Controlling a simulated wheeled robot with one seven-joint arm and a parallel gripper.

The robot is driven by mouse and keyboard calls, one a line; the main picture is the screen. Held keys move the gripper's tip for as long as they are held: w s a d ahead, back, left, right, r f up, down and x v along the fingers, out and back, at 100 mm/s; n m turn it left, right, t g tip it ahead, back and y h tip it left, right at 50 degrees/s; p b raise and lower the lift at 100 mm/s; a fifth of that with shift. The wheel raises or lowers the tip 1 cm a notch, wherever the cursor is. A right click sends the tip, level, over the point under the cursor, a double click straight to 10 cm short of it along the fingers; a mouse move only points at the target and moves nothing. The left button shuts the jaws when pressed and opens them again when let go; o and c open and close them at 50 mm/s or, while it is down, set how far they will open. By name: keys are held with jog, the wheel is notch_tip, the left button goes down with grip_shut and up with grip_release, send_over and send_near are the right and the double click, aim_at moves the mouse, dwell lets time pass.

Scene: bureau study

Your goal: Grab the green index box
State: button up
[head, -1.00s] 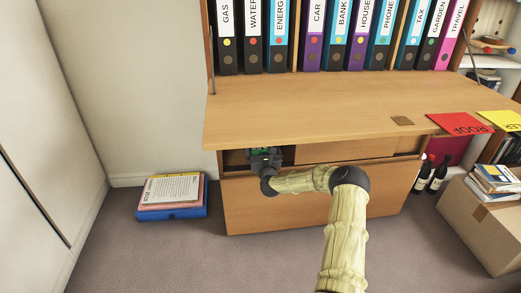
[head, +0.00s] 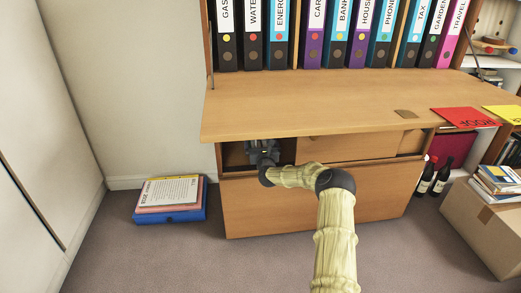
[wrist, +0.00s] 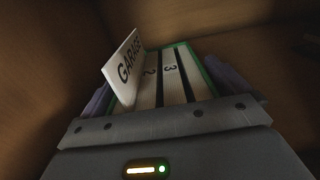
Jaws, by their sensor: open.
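The green index box (wrist: 204,74) shows in the wrist view as a green rim around pale cards marked 2 and 3. A tilted white card reading GARAGE (wrist: 124,70) stands up at its left. My gripper (wrist: 168,88) is open, with one finger at each side of the box; I cannot tell whether they touch it. In the head view my gripper (head: 263,152) reaches into the left opening below the desk flap. The box is hidden there, and its lower part is hidden in the wrist view.
The wooden desk flap (head: 300,110) overhangs the opening closely. Brown wooden walls (wrist: 50,60) enclose the space around the box. A stack with a blue box file (head: 170,216) lies on the floor at left. A cardboard box (head: 485,230) and bottles stand at right.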

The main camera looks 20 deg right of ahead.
dwell(0.4)
jog(key=shift+r, duration=0.1)
jog(key=c, duration=1.2)
notch_tip(320, 180, up, 10)
jog(key=p, duration=0.5)
